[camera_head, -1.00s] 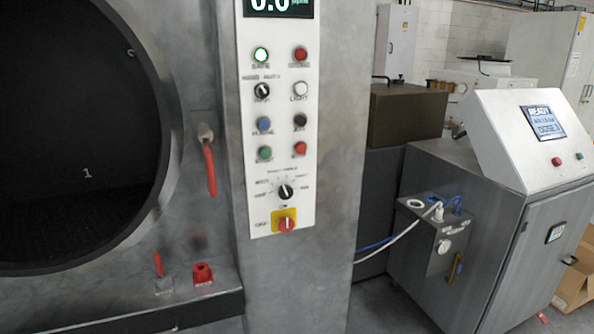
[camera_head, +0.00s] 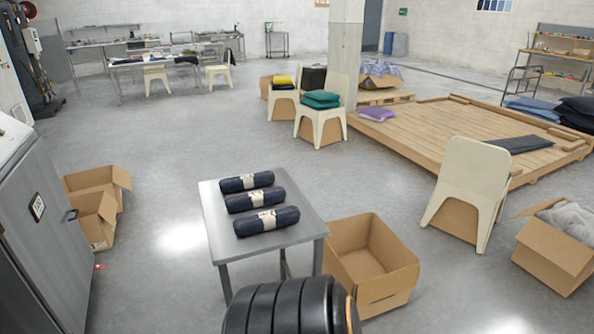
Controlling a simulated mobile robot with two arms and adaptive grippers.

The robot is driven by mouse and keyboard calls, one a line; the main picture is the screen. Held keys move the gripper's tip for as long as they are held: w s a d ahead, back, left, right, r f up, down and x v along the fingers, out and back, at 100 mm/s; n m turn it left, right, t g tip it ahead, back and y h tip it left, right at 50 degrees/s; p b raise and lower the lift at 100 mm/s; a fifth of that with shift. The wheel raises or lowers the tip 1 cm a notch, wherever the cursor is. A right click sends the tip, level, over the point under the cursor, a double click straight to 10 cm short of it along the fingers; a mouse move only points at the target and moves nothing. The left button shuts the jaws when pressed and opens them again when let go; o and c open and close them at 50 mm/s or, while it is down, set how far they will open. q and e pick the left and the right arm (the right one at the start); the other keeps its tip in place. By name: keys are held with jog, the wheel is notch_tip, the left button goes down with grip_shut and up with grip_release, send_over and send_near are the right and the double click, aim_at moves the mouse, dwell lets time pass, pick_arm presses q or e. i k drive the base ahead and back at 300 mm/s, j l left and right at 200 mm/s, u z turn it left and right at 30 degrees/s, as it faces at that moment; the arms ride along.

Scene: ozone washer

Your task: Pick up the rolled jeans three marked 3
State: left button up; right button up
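Three dark navy rolled jeans lie side by side on a small grey metal table (camera_head: 215,205). Each roll has a pale paper band around its middle. The far roll (camera_head: 232,185) is near the table's back edge, the middle roll (camera_head: 240,202) is just in front of it, and the near roll (camera_head: 250,224) is closest to me. The marks on the bands are too small to read, so I cannot tell which roll is marked 3. Neither of my grippers is in view.
An open cardboard box (camera_head: 385,285) stands right of the table. More boxes (camera_head: 97,225) stand beside a grey cabinet (camera_head: 45,240) at left. A black ribbed object (camera_head: 285,308) fills the bottom middle. A chair (camera_head: 470,185) and wooden platform (camera_head: 450,140) are right.

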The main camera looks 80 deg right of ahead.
aim_at(265, 221)
jog(key=z, duration=2.45)
jog(key=i+l+u, duration=0.1)
jog(key=u, duration=0.35)
jog(key=l+u, duration=0.25)
jog(key=u, duration=0.25)
jog(key=l+u, duration=0.25)
jog(key=u, duration=0.2)
jog(key=i, duration=0.05)
